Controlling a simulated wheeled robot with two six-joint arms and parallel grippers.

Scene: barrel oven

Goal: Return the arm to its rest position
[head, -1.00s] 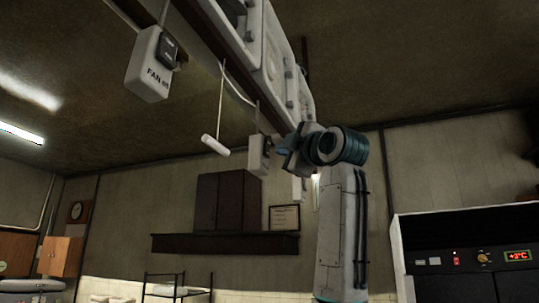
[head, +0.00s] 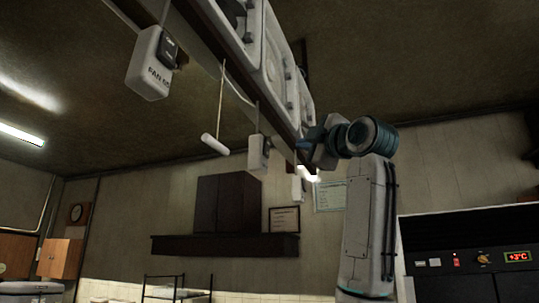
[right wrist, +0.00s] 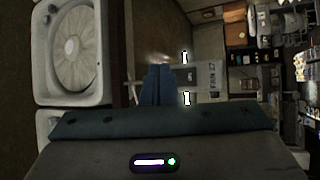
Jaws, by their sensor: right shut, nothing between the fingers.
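My right arm rises from the lower right of the head view. Its gripper (head: 313,136) is raised high near the ceiling rail and points left. In the right wrist view its two blue fingers (right wrist: 157,82) are together with nothing between them. A small white box (head: 258,153) with a switch hangs left of the gripper in the head view. In the right wrist view a labelled FAN box (right wrist: 205,76) shows just right of the fingertips; whether they touch cannot be told. My left gripper is in neither view.
A ceiling rail with white fan units (head: 275,55) runs overhead, close to the gripper. A larger FAN box (head: 152,63) and a pull cord handle (head: 214,144) hang further left. A dark panel with a +3°C display (head: 518,256) stands lower right. Open air lies right of the wrist.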

